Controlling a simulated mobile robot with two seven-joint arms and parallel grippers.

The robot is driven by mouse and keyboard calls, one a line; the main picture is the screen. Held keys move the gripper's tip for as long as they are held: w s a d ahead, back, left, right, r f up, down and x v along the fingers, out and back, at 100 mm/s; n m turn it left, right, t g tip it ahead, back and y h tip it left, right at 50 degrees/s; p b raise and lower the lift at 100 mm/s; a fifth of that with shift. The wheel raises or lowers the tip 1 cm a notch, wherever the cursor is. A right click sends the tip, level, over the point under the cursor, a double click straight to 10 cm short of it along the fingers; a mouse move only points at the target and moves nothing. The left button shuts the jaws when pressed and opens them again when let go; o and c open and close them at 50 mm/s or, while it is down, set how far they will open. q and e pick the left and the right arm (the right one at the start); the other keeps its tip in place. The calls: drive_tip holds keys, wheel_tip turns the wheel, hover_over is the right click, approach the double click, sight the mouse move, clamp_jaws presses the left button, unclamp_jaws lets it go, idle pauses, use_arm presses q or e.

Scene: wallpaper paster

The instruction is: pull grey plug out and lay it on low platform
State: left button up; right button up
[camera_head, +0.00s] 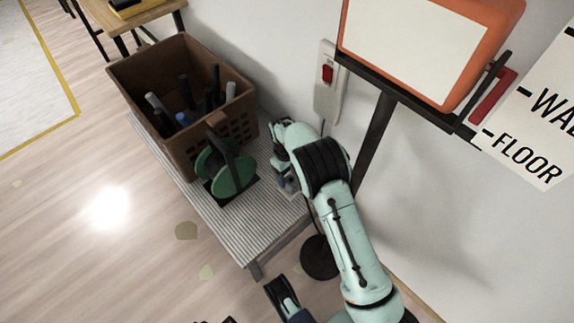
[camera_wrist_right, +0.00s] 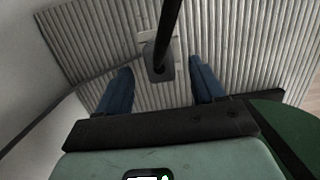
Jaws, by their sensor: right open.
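The grey plug (camera_wrist_right: 159,64) shows in the right wrist view with its black cable (camera_wrist_right: 168,22) rising from it. My right gripper (camera_wrist_right: 161,84) is open, with one blue finger on each side of the plug and a gap to both. In the head view my right gripper (camera_head: 287,184) is over the right end of the low ribbed platform (camera_head: 245,226), and my arm hides the plug. Dark and blue parts at the bottom edge may be my left gripper.
A brown crate (camera_head: 183,157) with tools and a green reel (camera_head: 230,175) stand on the platform. A wall switch (camera_head: 327,74) and an orange-framed panel (camera_head: 425,45) on a black pole (camera_head: 375,135) are behind and beside my arm. The platform's front strip is bare.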

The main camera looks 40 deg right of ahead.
sight(291, 180)
drive_tip(key=shift+s+f+b, duration=0.15)
drive_tip(key=shift+f, duration=0.8)
drive_tip(key=shift+s+f+b, duration=0.15)
drive_tip(key=shift+f, duration=0.8)
drive_tip(key=shift+r, duration=0.1)
drive_tip(key=c, duration=1.2)
